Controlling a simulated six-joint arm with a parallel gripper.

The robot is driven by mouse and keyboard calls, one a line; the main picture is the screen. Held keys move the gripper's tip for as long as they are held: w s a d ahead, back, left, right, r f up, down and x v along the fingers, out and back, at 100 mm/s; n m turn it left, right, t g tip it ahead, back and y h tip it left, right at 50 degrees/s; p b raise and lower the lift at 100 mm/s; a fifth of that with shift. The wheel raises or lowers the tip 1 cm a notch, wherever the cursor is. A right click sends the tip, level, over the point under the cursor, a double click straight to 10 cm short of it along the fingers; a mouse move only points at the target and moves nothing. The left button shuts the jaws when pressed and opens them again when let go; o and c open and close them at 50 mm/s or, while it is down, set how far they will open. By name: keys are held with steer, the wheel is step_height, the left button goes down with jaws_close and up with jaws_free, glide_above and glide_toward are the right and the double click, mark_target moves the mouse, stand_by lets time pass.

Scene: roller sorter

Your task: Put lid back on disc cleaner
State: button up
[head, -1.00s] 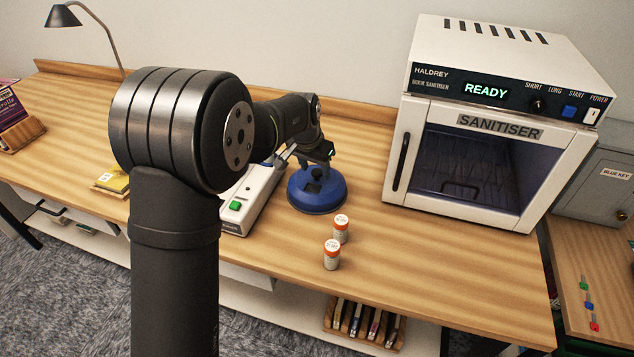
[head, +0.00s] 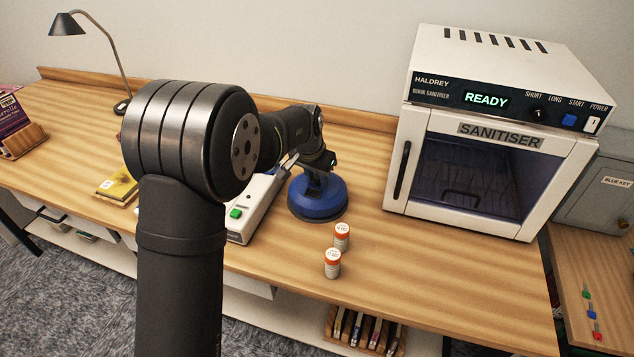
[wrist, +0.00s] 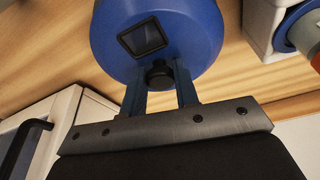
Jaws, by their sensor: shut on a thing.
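The blue domed lid (head: 326,205) of the disc cleaner sits on the bench right of the white device, with a dark rim under it. In the wrist view the blue dome (wrist: 205,35) shows a dark square window and a black knob (wrist: 158,74). My gripper (head: 317,174) is over the top of the dome, pointing down. In the wrist view my gripper (wrist: 160,88) has its two blue fingers on either side of the knob, shut on it. I cannot tell whether the dome is raised from what lies under it.
A white device with a green button (head: 236,213) stands close on the left. The white sanitiser (head: 500,135) stands at right, door shut. A yellow item (head: 117,188) lies at left. The bench between dome and sanitiser is clear.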

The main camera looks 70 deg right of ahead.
mark_target(316, 177)
step_height(316, 177, up, 8)
steer(key=shift+r, duration=0.1)
steer(key=w+d+r, duration=0.4)
steer(key=w, duration=0.1)
steer(key=w+a+r+n+t, duration=0.1)
steer(key=w+a+n, duration=0.3)
steer(key=w, duration=0.7)
steer(key=w+a+r+n+t, duration=0.1)
steer(key=w+a+r+n, duration=0.1)
steer(key=w+a, duration=0.6)
steer(key=shift+w+x, duration=0.25)
steer(key=shift+x, duration=0.9)
steer(key=shift+w+x, duration=0.2)
steer(key=shift+x, duration=0.9)
steer(key=shift+w+x, duration=0.25)
steer(key=shift+x, duration=0.9)
steer(key=shift+d, duration=0.1)
steer(key=o, duration=1.6)
